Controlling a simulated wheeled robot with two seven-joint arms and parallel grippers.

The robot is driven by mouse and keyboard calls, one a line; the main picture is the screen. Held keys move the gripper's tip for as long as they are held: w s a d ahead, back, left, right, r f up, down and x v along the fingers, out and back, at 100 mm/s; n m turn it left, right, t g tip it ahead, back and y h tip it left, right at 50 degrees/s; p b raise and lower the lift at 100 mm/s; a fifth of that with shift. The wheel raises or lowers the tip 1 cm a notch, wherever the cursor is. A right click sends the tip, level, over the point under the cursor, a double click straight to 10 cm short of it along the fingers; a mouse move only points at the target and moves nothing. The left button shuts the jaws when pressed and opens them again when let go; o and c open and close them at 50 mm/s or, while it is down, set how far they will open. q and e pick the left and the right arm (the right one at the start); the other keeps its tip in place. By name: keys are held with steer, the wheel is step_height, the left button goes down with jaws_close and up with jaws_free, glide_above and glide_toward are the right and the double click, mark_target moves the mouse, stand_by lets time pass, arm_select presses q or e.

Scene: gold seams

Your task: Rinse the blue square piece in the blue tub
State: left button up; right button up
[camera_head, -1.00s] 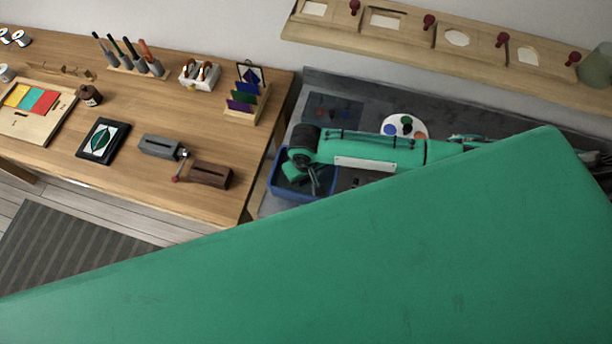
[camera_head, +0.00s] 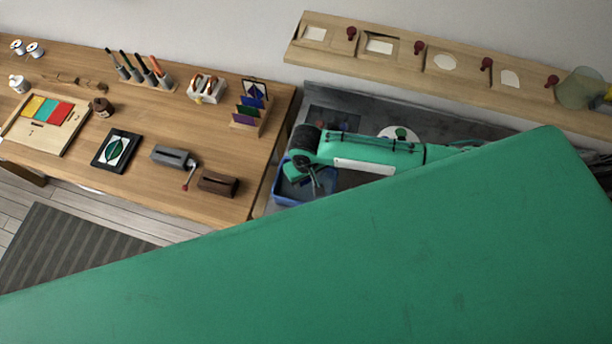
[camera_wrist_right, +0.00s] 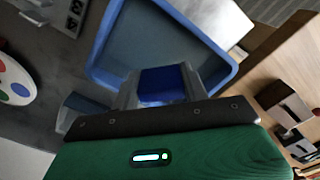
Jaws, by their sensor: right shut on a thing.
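The blue tub (camera_head: 290,199) stands on the grey counter, right of the wooden table; its blue rim also shows in the right wrist view (camera_wrist_right: 213,38). My right gripper (camera_head: 318,181) points down over the tub's opening. In the right wrist view the gripper (camera_wrist_right: 163,88) is shut on the blue square piece (camera_wrist_right: 163,83), a dark glossy blue pane between its two fingers. The piece shows against the tub's inside; I cannot tell how deep it is. In the head view I cannot make the piece out. My left gripper is not in view.
A white palette (camera_head: 391,132) lies behind my right arm. The wooden table (camera_head: 60,165) holds a rack of coloured panes (camera_head: 250,108), a dark framed leaf picture (camera_head: 117,150), several tools (camera_head: 140,70) and a brown block (camera_head: 217,183). A wall shelf (camera_head: 400,58) runs above the counter.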

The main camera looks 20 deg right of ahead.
step_height(320, 180, up, 2)
steer(key=shift+r+p, duration=0.2)
steer(key=shift+p, duration=0.8)
steer(key=shift+r, duration=1.25)
